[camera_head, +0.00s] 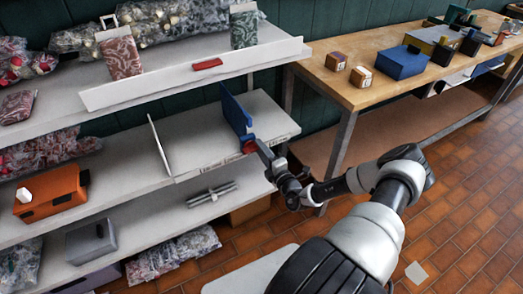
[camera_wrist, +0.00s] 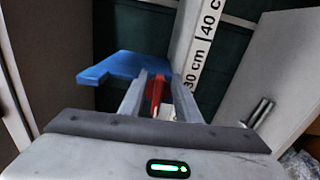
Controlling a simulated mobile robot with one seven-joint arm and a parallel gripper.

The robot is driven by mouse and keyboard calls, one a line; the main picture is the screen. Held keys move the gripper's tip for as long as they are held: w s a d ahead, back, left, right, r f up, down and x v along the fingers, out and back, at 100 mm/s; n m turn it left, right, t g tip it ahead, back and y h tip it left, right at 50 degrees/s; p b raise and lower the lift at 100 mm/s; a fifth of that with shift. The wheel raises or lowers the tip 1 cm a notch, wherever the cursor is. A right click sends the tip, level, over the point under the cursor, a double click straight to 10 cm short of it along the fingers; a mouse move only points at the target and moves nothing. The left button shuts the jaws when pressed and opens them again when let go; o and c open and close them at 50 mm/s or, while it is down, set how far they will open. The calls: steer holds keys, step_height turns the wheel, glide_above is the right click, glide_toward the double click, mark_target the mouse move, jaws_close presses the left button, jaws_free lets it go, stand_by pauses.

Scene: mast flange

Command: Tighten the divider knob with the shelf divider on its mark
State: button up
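The blue shelf divider (camera_head: 236,112) stands upright on the middle shelf near its right end. The red divider knob (camera_head: 249,147) is at its front foot, by the shelf's front edge. My gripper (camera_head: 259,147) reaches the knob from the right front. In the wrist view, the knob (camera_wrist: 156,88) is between the two fingers (camera_wrist: 158,85), with a narrow gap visible on its right, so the fingers look open around it. The blue divider (camera_wrist: 125,66) extends to the left there. A scale strip (camera_wrist: 197,55) with 30 cm and 40 cm marks runs beside it. The target mark cannot be made out.
A thin white panel (camera_head: 159,145) stands farther left on the same shelf. The upper shelf front (camera_head: 190,75) overhangs above, with a red piece (camera_head: 207,64) on it. A metal rod bundle (camera_head: 212,194) lies below. A wooden workbench (camera_head: 365,92) stands at right.

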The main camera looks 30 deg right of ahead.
steer(key=s+p, duration=0.1)
steer(key=s, duration=1.6)
steer(key=shift+s+d+p, duration=0.2)
steer(key=shift+d+p, duration=0.1)
steer(key=shift+p, duration=0.05)
